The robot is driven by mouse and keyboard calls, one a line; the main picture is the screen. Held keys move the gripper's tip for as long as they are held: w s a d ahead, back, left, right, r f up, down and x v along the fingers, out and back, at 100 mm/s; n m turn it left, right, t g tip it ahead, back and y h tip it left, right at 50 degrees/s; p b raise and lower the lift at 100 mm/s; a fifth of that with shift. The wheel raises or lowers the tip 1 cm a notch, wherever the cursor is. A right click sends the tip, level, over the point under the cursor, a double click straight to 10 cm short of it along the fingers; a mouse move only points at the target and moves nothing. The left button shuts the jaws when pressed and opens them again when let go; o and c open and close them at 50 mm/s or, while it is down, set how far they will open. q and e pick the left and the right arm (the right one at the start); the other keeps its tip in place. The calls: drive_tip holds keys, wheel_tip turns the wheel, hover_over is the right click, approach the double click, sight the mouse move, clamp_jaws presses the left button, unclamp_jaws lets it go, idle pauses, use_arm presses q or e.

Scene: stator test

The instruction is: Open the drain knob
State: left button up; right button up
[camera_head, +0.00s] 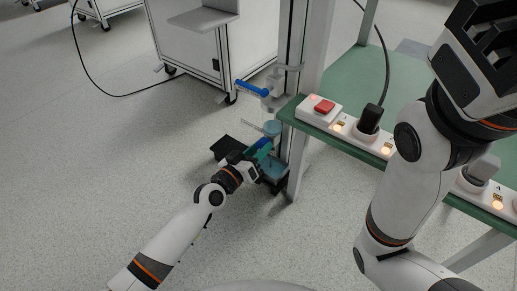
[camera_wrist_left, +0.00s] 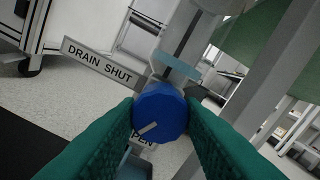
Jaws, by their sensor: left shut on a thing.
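The drain knob is a round blue knob (camera_wrist_left: 162,108) with a white pointer line on its face. In the left wrist view the line slants toward the lower left, near the partly hidden word "OPEN" (camera_wrist_left: 143,141). A grey plate (camera_wrist_left: 98,63) reading "DRAIN SHUT" is at the upper left of the knob. The green fingers of my left gripper (camera_wrist_left: 161,116) are shut on the knob, one on each side. In the head view my left gripper (camera_head: 258,152) is low beside the table leg, and the blue knob there (camera_head: 264,143) is partly covered by it.
A green-topped table (camera_head: 400,75) carries a white power strip (camera_head: 345,127) with a red switch (camera_head: 324,106) and plugs. A blue lever (camera_head: 252,88) sits on the post above the knob. A white cabinet (camera_head: 190,45) stands behind. My right arm crosses the right side.

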use_arm(q)
drive_tip(key=n, duration=0.5)
drive_tip(key=shift+n, duration=0.3)
idle(0.4)
drive_tip(key=o, duration=1)
drive_tip(key=shift+a, duration=0.1)
drive_tip(key=p+v, duration=0.3)
drive_tip(key=v, duration=0.9)
